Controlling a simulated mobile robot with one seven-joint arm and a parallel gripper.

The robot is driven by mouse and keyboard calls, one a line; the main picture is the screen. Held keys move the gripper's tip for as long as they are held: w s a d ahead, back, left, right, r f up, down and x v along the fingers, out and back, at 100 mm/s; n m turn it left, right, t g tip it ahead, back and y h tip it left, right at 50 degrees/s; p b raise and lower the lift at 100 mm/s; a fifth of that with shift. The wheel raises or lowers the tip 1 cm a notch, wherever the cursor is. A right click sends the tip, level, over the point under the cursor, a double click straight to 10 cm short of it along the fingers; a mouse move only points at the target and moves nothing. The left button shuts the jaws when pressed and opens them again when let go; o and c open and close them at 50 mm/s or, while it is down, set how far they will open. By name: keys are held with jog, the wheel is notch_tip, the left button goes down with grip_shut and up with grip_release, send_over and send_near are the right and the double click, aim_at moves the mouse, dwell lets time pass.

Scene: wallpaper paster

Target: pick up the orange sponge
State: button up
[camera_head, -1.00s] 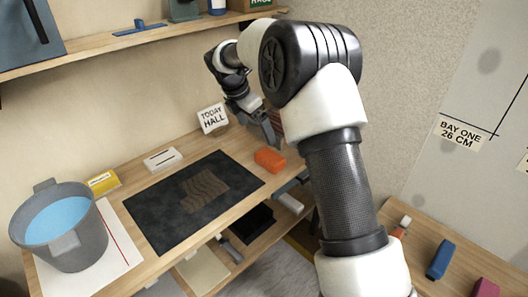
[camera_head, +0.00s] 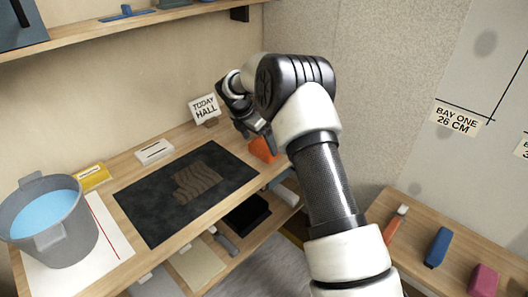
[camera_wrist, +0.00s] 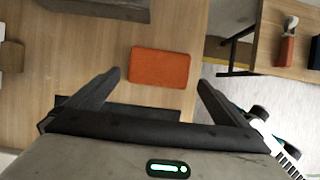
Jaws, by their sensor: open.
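The orange sponge (camera_head: 263,149) lies on the wooden table at the right of the black mat, partly hidden by my arm in the head view. In the wrist view the sponge (camera_wrist: 160,67) lies flat, a little ahead of my fingertips and between their lines. My gripper (camera_wrist: 160,82) is open, with one finger on each side and nothing between them. In the head view my gripper (camera_head: 268,140) is over the sponge's area, its fingertips mostly hidden. I cannot tell the exact height above the sponge.
A black mat (camera_head: 150,215) with a brown patterned piece lies left of the sponge. A "TODAY HALL" sign (camera_head: 204,108) stands behind. A grey bucket (camera_head: 55,235) with blue liquid stands at the far left. A lower bench (camera_head: 410,240) at the right holds several coloured items.

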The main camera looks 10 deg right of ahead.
aim_at(261, 147)
jog(key=b+x, duration=0.1)
jog(key=x, duration=0.4)
jog(key=shift+w+a, duration=0.1)
jog(key=shift+a, duration=0.05)
jog(key=shift+r, duration=0.1)
jog(key=c, duration=0.9)
notch_tip(261, 147, up, 10)
jog(key=shift+p, duration=1.1)
jog(key=o, duration=0.4)
jog(key=shift+c, duration=0.2)
jog(key=c, duration=0.4)
